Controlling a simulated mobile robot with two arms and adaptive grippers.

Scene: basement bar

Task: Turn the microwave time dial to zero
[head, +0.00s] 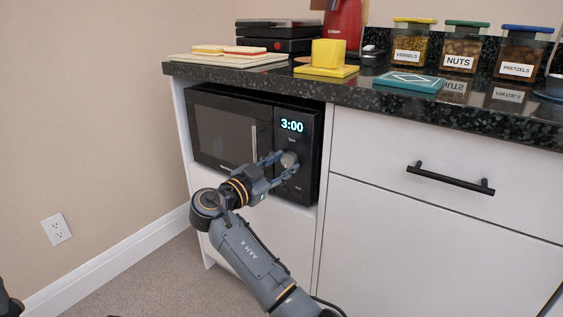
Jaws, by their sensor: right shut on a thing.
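The black microwave (222,128) sits in an open bay under the counter, with its door shut. Its display (292,126) reads 3:00 in lit digits. The round grey time dial (289,160) is on the control panel below the display. My right gripper (283,163) reaches the panel from the lower left and is shut on the dial, with its fingers on either side of it. The fingers hide part of the dial, so its pointer cannot be read. Only a dark piece of my left arm may show at the lower left edge; its gripper is not in view.
The dark counter (380,98) overhangs the microwave. On it are a cutting board (187,60), a yellow cup (328,53), a teal book (409,82) and labelled jars (462,53). A black drawer handle (450,178) sticks out at the right. The floor at the left is clear.

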